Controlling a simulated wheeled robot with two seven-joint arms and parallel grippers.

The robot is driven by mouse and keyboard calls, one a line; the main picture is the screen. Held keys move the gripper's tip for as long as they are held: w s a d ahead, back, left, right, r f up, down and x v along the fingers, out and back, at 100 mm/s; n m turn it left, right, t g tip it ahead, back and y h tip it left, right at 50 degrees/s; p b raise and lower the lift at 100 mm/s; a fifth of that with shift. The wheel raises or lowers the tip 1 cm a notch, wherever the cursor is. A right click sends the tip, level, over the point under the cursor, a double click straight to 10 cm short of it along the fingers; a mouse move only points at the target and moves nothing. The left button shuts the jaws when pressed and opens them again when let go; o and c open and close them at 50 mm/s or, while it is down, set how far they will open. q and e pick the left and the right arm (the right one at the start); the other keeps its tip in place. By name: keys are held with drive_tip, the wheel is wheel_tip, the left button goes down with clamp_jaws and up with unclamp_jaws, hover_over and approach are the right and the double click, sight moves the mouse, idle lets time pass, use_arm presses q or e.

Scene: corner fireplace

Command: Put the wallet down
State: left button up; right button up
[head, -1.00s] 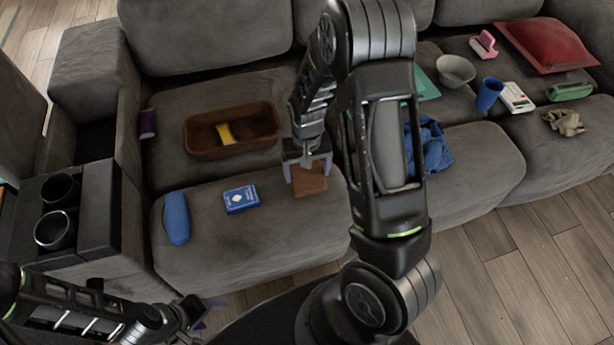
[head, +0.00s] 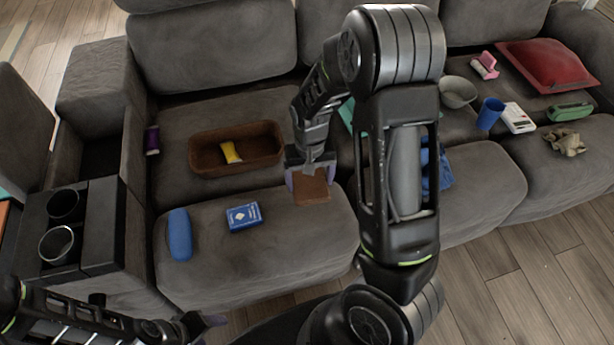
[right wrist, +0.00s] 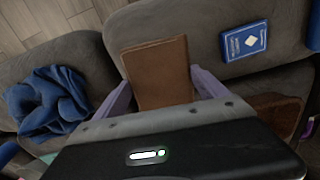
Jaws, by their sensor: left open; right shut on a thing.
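The brown wallet (head: 313,192) is between the fingers of my right gripper (head: 308,178), over the front of the left seat cushion (head: 200,275). In the right wrist view, the wallet (right wrist: 158,72) lies flat between the two purple fingers of the gripper (right wrist: 163,90), which is shut on it. Whether the wallet's underside touches the cushion cannot be told. My left gripper (head: 205,326) is open and empty at the lower left, in front of the sofa and partly cut off from clear view.
A blue card box (head: 243,217) and a blue case (head: 179,234) lie left of the wallet. A brown tray (head: 205,168) with a yellow item (head: 231,152) is behind. A blue cloth (right wrist: 48,102) lies on the neighbouring cushion. The cushion between card box and wallet is bare.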

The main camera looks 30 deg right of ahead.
drive_tip(key=w+a+r+n, duration=0.1)
drive_tip(key=w+a+r, duration=0.3)
drive_tip(key=r, duration=0.3)
drive_tip(key=w+a+r+n, duration=0.2)
drive_tip(key=w+a+r, duration=0.1)
drive_tip(key=r, duration=0.5)
drive_tip(key=w+a+r+n, duration=0.1)
drive_tip(key=w+a+r, duration=0.3)
drive_tip(key=r, duration=0.4)
drive_tip(key=shift+w+a+n, duration=0.3)
drive_tip(key=shift+w+a, duration=0.05)
drive_tip(key=shift+a, duration=0.45)
